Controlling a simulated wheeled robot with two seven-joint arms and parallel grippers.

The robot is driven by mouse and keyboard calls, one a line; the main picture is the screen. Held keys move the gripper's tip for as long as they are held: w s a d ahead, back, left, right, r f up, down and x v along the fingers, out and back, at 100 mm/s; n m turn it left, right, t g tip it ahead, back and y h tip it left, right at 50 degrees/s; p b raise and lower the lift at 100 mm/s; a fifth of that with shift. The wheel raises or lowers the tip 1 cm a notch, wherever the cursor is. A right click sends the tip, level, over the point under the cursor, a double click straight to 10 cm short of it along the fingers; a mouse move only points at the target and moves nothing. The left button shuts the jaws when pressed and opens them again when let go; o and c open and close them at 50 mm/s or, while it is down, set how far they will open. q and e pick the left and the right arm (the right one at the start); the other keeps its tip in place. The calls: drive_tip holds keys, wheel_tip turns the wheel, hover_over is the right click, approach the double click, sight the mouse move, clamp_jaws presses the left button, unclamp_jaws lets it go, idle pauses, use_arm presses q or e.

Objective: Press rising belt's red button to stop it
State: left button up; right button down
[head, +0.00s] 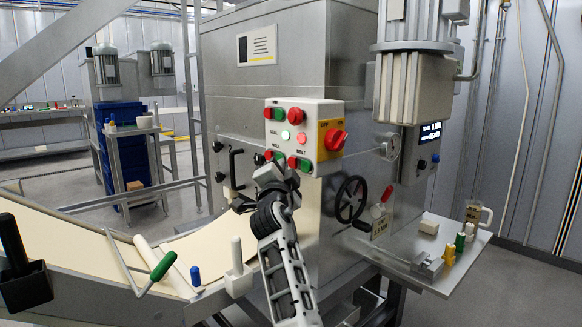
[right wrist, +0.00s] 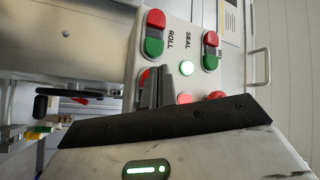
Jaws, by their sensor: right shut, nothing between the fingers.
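The white control box (head: 279,123) on the machine's front carries several red and green button pairs, a lit green lamp (head: 285,134) and a red rotary switch (head: 336,139). The lower-right pair has a red button (head: 304,165), by a label that seems to read BELT.
A cream belt (head: 80,245) curves up at the left. A black handwheel (head: 351,198) and a red-knobbed lever (head: 387,194) are right of my gripper. A side shelf (head: 440,280) holds small coloured items. A white-handled post (head: 237,265) and a green-gripped lever (head: 163,265) stand at the front.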

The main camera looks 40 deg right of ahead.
drive_tip(key=shift+a, duration=0.15)
drive_tip(key=a+b, duration=0.3)
drive_tip(key=a, duration=0.2)
drive_tip(key=shift+s, duration=0.2)
idle(0.8)
